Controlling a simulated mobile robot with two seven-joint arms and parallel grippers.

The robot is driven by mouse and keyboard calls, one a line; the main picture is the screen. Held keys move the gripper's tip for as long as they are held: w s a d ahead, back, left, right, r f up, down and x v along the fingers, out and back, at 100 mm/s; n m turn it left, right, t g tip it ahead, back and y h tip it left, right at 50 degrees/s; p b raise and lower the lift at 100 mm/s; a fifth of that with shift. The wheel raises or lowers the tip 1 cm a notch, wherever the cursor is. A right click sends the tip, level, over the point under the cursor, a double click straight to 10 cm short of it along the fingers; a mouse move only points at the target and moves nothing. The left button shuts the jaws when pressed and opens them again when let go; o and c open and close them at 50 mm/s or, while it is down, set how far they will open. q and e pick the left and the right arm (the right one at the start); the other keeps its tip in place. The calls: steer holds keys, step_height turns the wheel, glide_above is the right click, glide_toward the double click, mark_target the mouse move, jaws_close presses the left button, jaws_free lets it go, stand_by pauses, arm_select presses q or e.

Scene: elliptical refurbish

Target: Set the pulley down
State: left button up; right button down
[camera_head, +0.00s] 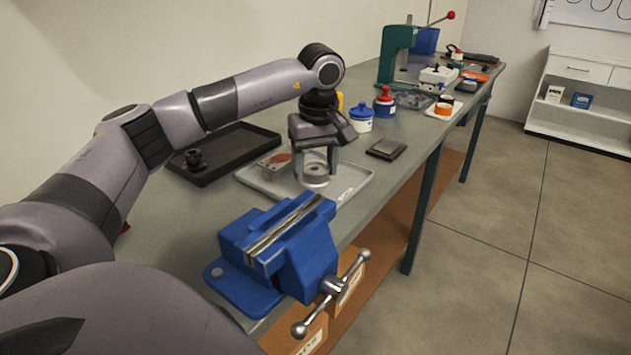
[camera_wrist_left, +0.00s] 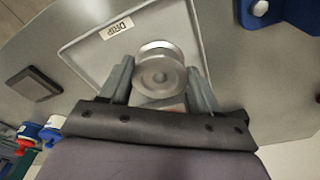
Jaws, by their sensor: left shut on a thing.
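My left gripper (camera_head: 316,172) is shut on a grey metal pulley (camera_head: 317,181), with one finger on each side of it. In the left wrist view the round pulley (camera_wrist_left: 160,76) sits between the two grey fingertips (camera_wrist_left: 160,85). The pulley is over the light grey tray (camera_head: 348,192), whose edge label reads "DRIP" in the wrist view. I cannot tell whether the pulley touches the tray. A reddish-brown item (camera_head: 275,161) lies at the tray's left part. My right gripper is not in view.
A blue vise (camera_head: 275,250) stands in front of the tray. A black tray (camera_head: 225,160) with a small dark part lies behind it to the left. A dark flat block (camera_head: 386,149), a blue-lidded white pot (camera_head: 361,120) and a red-topped blue bottle (camera_head: 384,102) stand to the right.

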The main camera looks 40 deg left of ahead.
mark_target(316, 168)
arm_select(q)
steer(key=shift+f, duration=1.9)
steer(key=shift+f, duration=0.1)
steer(key=o, duration=1.1)
steer(key=shift+r, duration=0.25)
steer(key=r, duration=0.4)
steer(key=d+r, duration=0.1)
steer(key=r, duration=0.6)
steer(key=shift+s+d+r, duration=0.15)
steer(key=shift+s+r, duration=0.2)
